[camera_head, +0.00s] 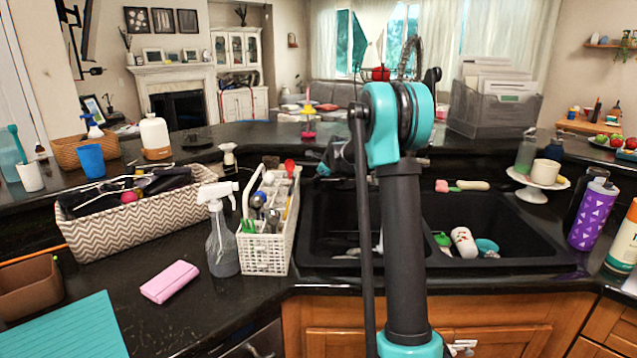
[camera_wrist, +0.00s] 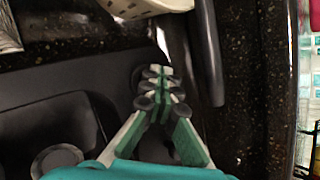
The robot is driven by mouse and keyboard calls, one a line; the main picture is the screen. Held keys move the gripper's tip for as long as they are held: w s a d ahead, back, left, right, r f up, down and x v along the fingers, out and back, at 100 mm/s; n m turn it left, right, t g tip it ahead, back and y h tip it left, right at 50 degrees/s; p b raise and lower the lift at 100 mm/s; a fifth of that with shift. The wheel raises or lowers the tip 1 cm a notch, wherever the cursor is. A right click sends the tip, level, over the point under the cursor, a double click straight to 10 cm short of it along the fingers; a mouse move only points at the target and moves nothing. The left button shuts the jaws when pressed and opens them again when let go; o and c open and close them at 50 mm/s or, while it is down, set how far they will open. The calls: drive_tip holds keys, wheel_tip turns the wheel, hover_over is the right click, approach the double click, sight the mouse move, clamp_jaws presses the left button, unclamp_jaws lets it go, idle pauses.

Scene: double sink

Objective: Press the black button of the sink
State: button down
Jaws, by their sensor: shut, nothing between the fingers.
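The black double sink (camera_head: 540,255) is set in the dark speckled counter, and my arm crosses in front of its middle. In the wrist view, the sink (camera_wrist: 60,85) lies at left with a round drain (camera_wrist: 55,160). My gripper (camera_wrist: 160,75) is shut and empty, its fingertips over the sink's edge by the counter. A dark round shape (camera_wrist: 138,76) beside the fingertips may be the black button; I cannot tell whether they touch. A black bar, perhaps the faucet (camera_wrist: 209,55), stands just right of the fingertips. In the head view the button cannot be made out.
A white basket of utensils (camera_head: 265,245) and a spray bottle (camera_head: 222,240) stand left of the sink. The right basin holds a white cup (camera_head: 464,241) and small items. A purple bottle (camera_head: 594,215) stands at right. The front left counter is partly clear around a pink sponge (camera_head: 170,281).

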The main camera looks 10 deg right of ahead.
sight(318, 186)
drive_tip(key=shift+r, duration=3)
